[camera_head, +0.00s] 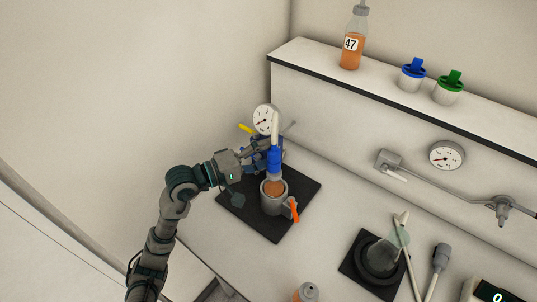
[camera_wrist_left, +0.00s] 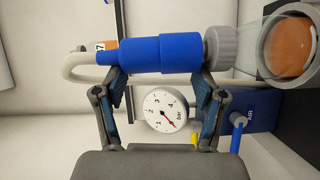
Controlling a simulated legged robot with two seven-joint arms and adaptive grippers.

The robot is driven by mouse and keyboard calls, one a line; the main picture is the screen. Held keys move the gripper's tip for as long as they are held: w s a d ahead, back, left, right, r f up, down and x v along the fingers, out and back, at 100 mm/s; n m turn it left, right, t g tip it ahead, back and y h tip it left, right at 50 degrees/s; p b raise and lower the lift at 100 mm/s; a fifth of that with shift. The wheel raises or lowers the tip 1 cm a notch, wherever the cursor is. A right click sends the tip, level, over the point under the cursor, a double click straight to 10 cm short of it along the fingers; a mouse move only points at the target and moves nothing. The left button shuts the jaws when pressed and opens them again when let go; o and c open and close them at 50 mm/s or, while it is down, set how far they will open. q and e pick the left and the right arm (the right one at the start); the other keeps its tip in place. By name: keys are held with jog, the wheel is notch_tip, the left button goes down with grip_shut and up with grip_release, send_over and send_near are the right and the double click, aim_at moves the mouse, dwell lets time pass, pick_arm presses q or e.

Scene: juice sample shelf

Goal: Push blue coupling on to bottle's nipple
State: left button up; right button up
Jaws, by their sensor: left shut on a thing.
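The blue coupling (camera_head: 274,160) stands upright above the bottle (camera_head: 273,186), with a pale hose rising from its top. In the left wrist view the coupling (camera_wrist_left: 155,54) lies across the picture. Its wide end meets the grey cap (camera_wrist_left: 222,46) of the bottle (camera_wrist_left: 290,46); the nipple is hidden, so I cannot tell how deep it sits. My left gripper (camera_head: 259,148) is at the coupling from the left. Its fingertips (camera_wrist_left: 160,82) are at the coupling, shut on it. My right gripper is not in view.
The bottle stands in a grey holder (camera_head: 273,206) with an orange lever (camera_head: 293,209), on a black mat (camera_head: 246,216). A gauge (camera_head: 265,120) is behind. A shelf (camera_head: 315,63) holds bottle 47 (camera_head: 352,45) and blue and green capped jars.

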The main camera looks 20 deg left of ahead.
pick_arm(q)
jog(key=shift+w+a+f, duration=0.15)
jog(key=shift+f, duration=0.15)
jog(key=r, duration=0.1)
jog(key=a+r+p, duration=0.1)
jog(key=r, duration=0.1)
dwell(0.4)
jog(key=shift+d, duration=0.15)
jog(key=shift+s+d+r, duration=0.1)
jog(key=shift+s+d, duration=0.05)
jog(key=shift+d, duration=0.4)
jog(key=shift+s+d+r, duration=0.1)
jog(key=shift+s+d, duration=0.05)
jog(key=shift+d, duration=0.35)
jog(key=shift+f, duration=0.1)
jog(key=shift+a, duration=0.2)
